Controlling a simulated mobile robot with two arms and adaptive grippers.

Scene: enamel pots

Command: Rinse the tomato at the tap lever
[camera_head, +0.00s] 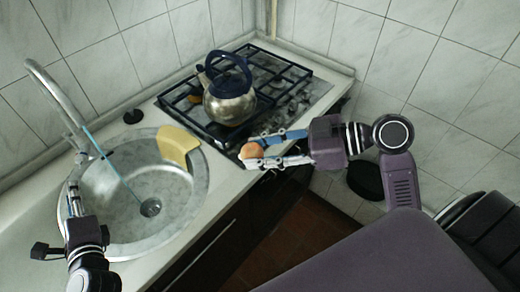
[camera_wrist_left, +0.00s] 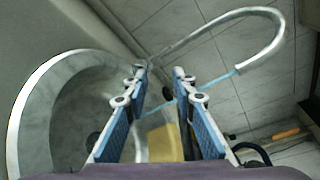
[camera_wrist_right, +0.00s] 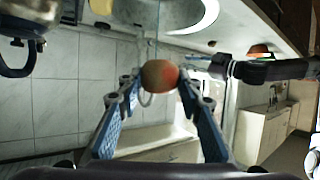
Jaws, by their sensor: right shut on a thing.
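The tomato (camera_head: 252,151), round and orange-red, is between the fingers of my right gripper (camera_head: 266,150), which is shut on it, in the air off the counter's front edge. It also shows in the right wrist view (camera_wrist_right: 160,76). The curved metal tap (camera_head: 52,88) stands at the sink's back left; it also shows in the left wrist view (camera_wrist_left: 240,18). A thin light blue stream (camera_head: 120,178) runs from its spout toward the drain. My left gripper (camera_head: 73,188) is over the sink's left rim, its fingers apart and empty. I cannot clearly make out the tap lever.
The round metal sink (camera_head: 200,195) is set in the pale counter. A yellow piece (camera_head: 178,144) lies at its right rim. A metal kettle (camera_head: 229,101) with a dark blue handle stands on the gas hob (camera_head: 292,72). A black round object (camera_head: 133,116) sits behind the sink.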

